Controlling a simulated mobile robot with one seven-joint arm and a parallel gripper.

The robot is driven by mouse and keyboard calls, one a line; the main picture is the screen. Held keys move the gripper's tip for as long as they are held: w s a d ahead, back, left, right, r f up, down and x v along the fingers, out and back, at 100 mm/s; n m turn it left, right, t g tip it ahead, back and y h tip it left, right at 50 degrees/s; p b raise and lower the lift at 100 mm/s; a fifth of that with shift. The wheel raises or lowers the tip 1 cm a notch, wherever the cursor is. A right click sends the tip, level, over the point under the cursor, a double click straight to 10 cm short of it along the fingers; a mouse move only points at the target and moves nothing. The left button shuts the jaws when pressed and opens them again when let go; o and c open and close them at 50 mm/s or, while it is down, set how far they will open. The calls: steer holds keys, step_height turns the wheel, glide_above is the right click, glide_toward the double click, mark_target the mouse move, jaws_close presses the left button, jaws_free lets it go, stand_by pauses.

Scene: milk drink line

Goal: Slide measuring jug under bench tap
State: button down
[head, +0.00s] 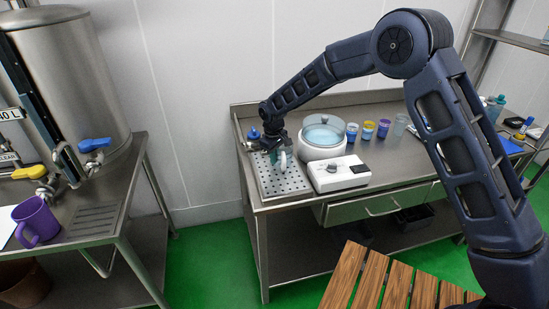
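The bench tap with a blue knob (253,134) stands at the back left of the right steel bench, beside my wrist. A perforated drip tray (291,187) lies below it. My gripper (275,150) is low over the back of this tray. A small pale, rounded piece (283,161) shows right at the gripper, with a teal patch beside it. It may be the measuring jug's handle, but my gripper hides most of it. I cannot tell whether the fingers are closed on it. A purple handled mug or jug (37,222) stands on the left bench.
A round white device with a clear lid (323,133) and a white control box (339,173) stand close right of the tray. Several coloured cups (368,130) stand behind. A steel tank (72,80) with blue and yellow tap handles is at left. Wooden slats (385,285) lie in front.

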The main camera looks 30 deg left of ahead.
steer(key=c, duration=1.5)
jaws_free()
steer(key=shift+w+a+r, duration=0.2)
steer(key=shift+w, duration=0.25)
steer(key=shift+c, duration=0.2)
steer(key=shift+w+r, duration=0.1)
steer(key=shift+r, duration=0.35)
steer(key=r, duration=0.3)
steer(key=s+r, duration=0.1)
steer(key=r, duration=0.5)
steer(key=shift+s+d+r, duration=0.15)
steer(key=shift+s+r, duration=0.05)
steer(key=shift+r, duration=0.05)
